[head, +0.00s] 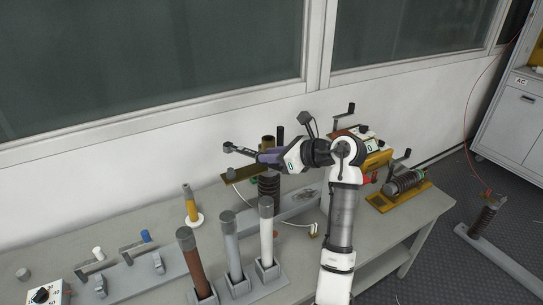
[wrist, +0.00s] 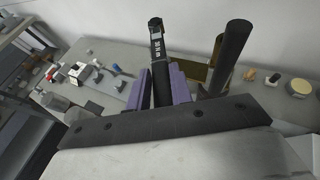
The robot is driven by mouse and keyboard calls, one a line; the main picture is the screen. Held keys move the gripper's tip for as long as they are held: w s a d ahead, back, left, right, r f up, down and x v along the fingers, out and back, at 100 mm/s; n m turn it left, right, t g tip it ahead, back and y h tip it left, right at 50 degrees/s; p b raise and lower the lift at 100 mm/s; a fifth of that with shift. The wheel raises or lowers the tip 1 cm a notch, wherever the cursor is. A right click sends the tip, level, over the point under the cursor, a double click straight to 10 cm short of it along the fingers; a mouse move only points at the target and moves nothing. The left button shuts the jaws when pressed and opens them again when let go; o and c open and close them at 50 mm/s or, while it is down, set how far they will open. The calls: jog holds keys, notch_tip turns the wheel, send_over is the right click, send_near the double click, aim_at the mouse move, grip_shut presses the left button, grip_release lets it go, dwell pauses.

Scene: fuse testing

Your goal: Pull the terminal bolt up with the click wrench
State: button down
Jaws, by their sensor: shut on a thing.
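My gripper (head: 266,157) has purple fingers shut on the click wrench (head: 240,150). The wrench points left, its round head (head: 229,147) in the air above a brass bar (head: 243,174). In the wrist view the wrench (wrist: 157,45) extends away from between the purple fingers of my gripper (wrist: 161,85). A small grey piece (head: 231,173), which looks like the terminal bolt, is at the bar's left end. In the head view the wrench head appears above it and apart from it. I cannot make out the bolt in the wrist view.
A dark ribbed insulator (head: 269,188) stands under the bar. A dark cylinder (wrist: 232,50) rises close to the right finger in the wrist view. Brown, grey and white fuse tubes (head: 234,245) stand at the front. A yellow post (head: 190,203) is to the left.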

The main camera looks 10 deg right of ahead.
notch_tip(320, 180, down, 5)
jog(key=b, duration=0.4)
jog(key=shift+f, duration=0.35)
dwell(0.4)
jog(key=shift+f, duration=1)
dwell(1.6)
jog(key=c, duration=1.2)
grip_release()
jog(key=shift+o, duration=0.2)
